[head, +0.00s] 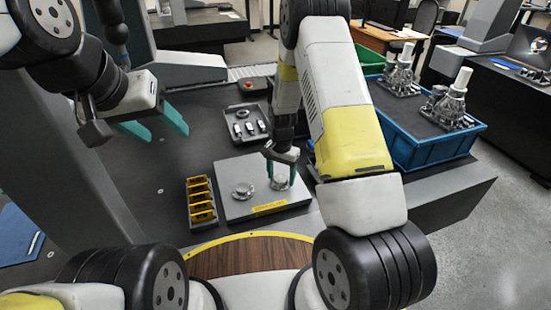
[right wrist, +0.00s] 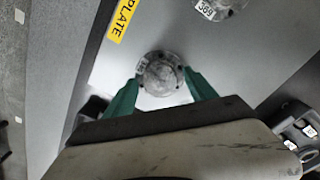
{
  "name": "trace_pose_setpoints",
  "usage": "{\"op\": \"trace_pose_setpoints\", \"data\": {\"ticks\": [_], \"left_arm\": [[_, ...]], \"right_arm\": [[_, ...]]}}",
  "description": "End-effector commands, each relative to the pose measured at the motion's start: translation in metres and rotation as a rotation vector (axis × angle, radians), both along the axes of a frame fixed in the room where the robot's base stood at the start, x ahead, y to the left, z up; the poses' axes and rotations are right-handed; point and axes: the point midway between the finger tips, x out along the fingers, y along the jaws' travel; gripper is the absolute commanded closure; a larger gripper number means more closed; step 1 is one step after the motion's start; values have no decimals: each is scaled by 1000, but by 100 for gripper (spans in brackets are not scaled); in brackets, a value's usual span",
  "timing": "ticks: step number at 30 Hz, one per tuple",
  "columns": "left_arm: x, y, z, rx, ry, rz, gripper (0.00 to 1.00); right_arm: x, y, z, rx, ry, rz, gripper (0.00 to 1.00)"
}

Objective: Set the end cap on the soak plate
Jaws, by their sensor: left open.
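The soak plate (head: 235,166) is a flat light-grey plate with a yellow label on its front edge; it also fills much of the right wrist view (right wrist: 110,75). The end cap (head: 280,183), a round grey metal part with a small white tag, is at the plate's right side, between the green fingers of my right gripper (head: 281,176). In the right wrist view both fingertips (right wrist: 161,78) meet the sides of the cap (right wrist: 160,72). I cannot tell whether its underside touches the plate. My left gripper (head: 166,132) is open and empty, above the dark table at left.
A second round metal part (head: 243,190) sits on the plate, left of the cap. A yellow slotted rack (head: 201,203) stands just left of the plate. A dark tray (head: 242,124) with small parts lies behind. A blue crate (head: 431,152) with metal assemblies is at right.

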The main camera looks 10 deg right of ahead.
Motion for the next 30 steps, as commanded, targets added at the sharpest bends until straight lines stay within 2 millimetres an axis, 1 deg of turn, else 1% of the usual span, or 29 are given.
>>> {"op": "trace_pose_setpoints", "data": {"ticks": [9, 11, 13, 17, 21, 24, 27, 30], "left_arm": [[0, 0, 0, 0, 0, 0, 43], [0, 0, 0, 0, 0, 0, 43], [0, 0, 0, 0, 0, 0, 43], [0, 0, 0, 0, 0, 0, 43], [0, 0, 0, 0, 0, 0, 43], [0, 0, 0, 0, 0, 0, 43], [0, 0, 0, 0, 0, 0, 43], [0, 0, 0, 0, 0, 0, 43]], "right_arm": [[0, 0, 1, 0, 0, 0, 34], [0, 0, 5, 0, 0, 0, 34], [0, 0, 12, 0, -1, 0, 34], [1, 0, 37, 1, -4, 0, 34], [1, 0, 68, 1, -4, 0, 34], [1, 0, 89, 1, -4, 0, 34], [1, 0, 105, 1, -3, 0, 34], [0, 0, 116, 1, -3, 1, 34]]}}
